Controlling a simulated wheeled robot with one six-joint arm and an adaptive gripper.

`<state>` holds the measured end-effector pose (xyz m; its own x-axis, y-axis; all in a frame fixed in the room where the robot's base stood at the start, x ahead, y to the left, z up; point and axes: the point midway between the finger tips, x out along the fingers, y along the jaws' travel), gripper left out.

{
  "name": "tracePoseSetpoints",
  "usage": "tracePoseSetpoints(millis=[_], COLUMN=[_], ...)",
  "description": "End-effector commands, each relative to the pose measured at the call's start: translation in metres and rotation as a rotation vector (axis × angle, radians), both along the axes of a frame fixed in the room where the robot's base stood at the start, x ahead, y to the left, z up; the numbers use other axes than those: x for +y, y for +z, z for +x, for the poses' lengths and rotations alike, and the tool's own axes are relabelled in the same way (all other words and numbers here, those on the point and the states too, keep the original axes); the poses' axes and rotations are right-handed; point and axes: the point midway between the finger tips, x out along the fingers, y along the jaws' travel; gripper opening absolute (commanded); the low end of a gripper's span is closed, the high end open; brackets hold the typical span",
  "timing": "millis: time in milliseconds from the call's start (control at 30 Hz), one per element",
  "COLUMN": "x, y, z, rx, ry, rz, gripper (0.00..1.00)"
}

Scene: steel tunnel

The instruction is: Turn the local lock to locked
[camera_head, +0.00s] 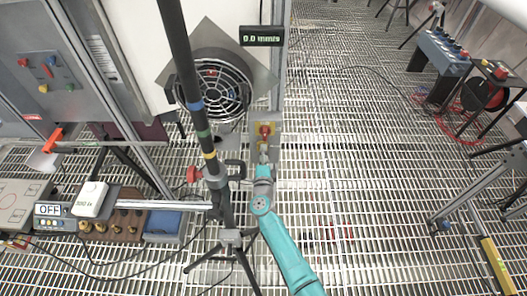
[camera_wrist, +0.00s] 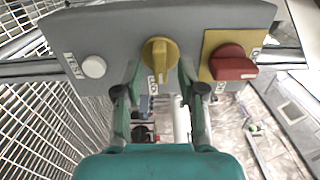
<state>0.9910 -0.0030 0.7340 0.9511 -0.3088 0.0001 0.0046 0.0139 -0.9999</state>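A grey control box (camera_wrist: 215,18) fills the top of the wrist view. It carries a white button (camera_wrist: 93,67) marked TEST at left, a yellow rotary knob (camera_wrist: 159,52) in the middle and a red rotary switch (camera_wrist: 232,66) on a yellow plate at right. A partly hidden label under the yellow knob begins "LOC". My gripper (camera_wrist: 160,72) is open, with one finger on each side of the yellow knob; I cannot tell whether they touch it. In the head view, my gripper (camera_head: 264,158) is just below the red switch (camera_head: 265,130), and the yellow knob is not clear.
A black pole on a tripod (camera_head: 209,150) stands close to the left of my arm. A round fan (camera_head: 215,90) and a "0.0 mm/s" display (camera_head: 262,36) are above. A bench with an OFF display (camera_head: 50,210) is at left.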

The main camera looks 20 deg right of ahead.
Motion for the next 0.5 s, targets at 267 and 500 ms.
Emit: tracePoseSetpoints(millis=[267,500], x=[0.016,0.028], y=[-0.001,-0.001], z=[-0.051,-0.088], rx=[0.001,0.001], ry=[0.001,0.001], rz=[0.001,0.001], gripper=[0.40,0.40])
